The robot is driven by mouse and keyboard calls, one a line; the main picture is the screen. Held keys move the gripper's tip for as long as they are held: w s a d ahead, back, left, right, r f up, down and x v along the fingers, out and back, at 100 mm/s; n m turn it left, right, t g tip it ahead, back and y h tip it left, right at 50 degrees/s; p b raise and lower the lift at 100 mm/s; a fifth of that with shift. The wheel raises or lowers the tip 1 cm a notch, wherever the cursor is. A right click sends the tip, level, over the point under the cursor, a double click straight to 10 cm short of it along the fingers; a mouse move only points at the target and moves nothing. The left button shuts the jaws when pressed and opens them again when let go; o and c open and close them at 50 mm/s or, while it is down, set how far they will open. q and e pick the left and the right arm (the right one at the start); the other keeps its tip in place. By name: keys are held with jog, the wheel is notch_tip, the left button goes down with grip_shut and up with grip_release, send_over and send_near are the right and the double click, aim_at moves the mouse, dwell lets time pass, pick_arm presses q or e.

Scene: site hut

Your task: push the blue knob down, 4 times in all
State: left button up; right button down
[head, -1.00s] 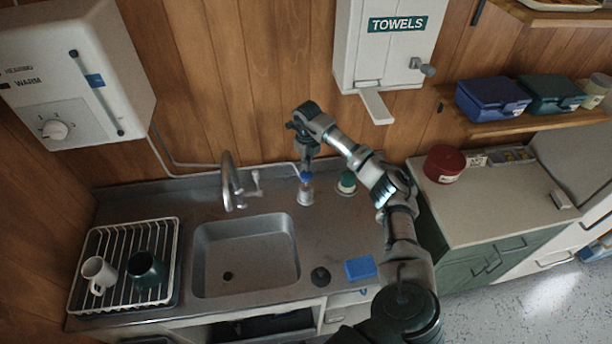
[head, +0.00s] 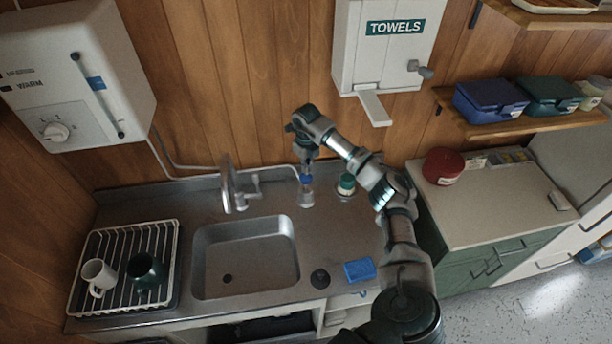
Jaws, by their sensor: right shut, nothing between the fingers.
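The blue knob (head: 307,179) is the top of a small clear bottle (head: 306,198) standing on the counter behind the sink, to the right of the tap. My right gripper (head: 306,166) points down directly over the knob, shut and empty. Its fingertips are at or just above the knob; I cannot tell whether they touch it. My left gripper is not in view.
A green-topped container (head: 346,184) stands close to the right of the bottle. The tap (head: 229,185) and sink (head: 245,262) are to the left. A towel dispenser (head: 385,50) hangs above. A blue sponge (head: 359,270) lies at the front.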

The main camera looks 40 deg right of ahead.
aim_at(306, 178)
jog(key=shift+a, duration=0.15)
jog(key=shift+f, duration=0.3)
jog(key=shift+f+b, duration=1.4)
jog(key=shift+f, duration=1.05)
notch_tip(306, 178, up, 6)
jog(key=p, duration=0.4)
jog(key=shift+f, duration=0.2)
jog(key=shift+f, duration=0.15)
